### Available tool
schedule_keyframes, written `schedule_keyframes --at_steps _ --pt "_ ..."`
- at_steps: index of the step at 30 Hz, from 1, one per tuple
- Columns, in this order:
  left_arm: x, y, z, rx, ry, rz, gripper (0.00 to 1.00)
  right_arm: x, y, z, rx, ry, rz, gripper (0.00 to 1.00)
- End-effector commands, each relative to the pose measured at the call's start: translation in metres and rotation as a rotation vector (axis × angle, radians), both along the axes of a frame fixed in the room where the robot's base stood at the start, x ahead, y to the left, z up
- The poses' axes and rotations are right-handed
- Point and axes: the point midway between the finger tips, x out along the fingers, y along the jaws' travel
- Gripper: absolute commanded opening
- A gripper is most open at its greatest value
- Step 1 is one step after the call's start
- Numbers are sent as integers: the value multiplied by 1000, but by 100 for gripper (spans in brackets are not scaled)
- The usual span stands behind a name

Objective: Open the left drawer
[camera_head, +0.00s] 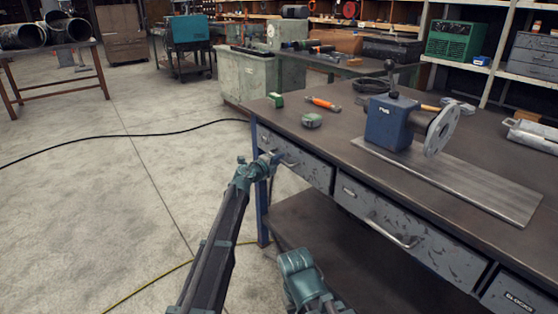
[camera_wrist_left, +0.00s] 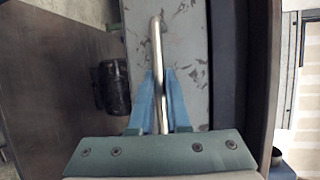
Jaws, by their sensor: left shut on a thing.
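The left drawer (camera_head: 296,157) is a worn grey metal front under the left end of the workbench. It appears flush with the bench front. Its bar handle (camera_wrist_left: 157,50) is a bent metal rod. My left gripper (camera_head: 277,157) is at this handle, and in the left wrist view its two blue fingers (camera_wrist_left: 160,95) are closed around the bar. The drawer's grey face (camera_wrist_left: 185,45) shows behind the handle. My right arm shows at the bottom of the head view, but I cannot make out its fingers.
A second drawer (camera_head: 400,235) with its own handle is to the right. The workbench top (camera_head: 330,145) carries a blue pipe fixture (camera_head: 390,122), a tape measure (camera_head: 312,120) and an orange-handled tool (camera_head: 323,103). Open floor lies left of the bench, crossed by a black cable (camera_head: 125,137).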

Motion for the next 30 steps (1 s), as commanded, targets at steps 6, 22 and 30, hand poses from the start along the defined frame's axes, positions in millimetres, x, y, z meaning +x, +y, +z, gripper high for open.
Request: schedule_keyframes --at_steps 6,22,30 --pt "0 0 0 1 0 -1 0 0 0 0 0 0 0 50" --pt "-63 81 0 0 1 3 0 0 0 0 0 0 0 50" --pt "-120 159 0 1 0 4 0 0 0 0 0 0 0 50"
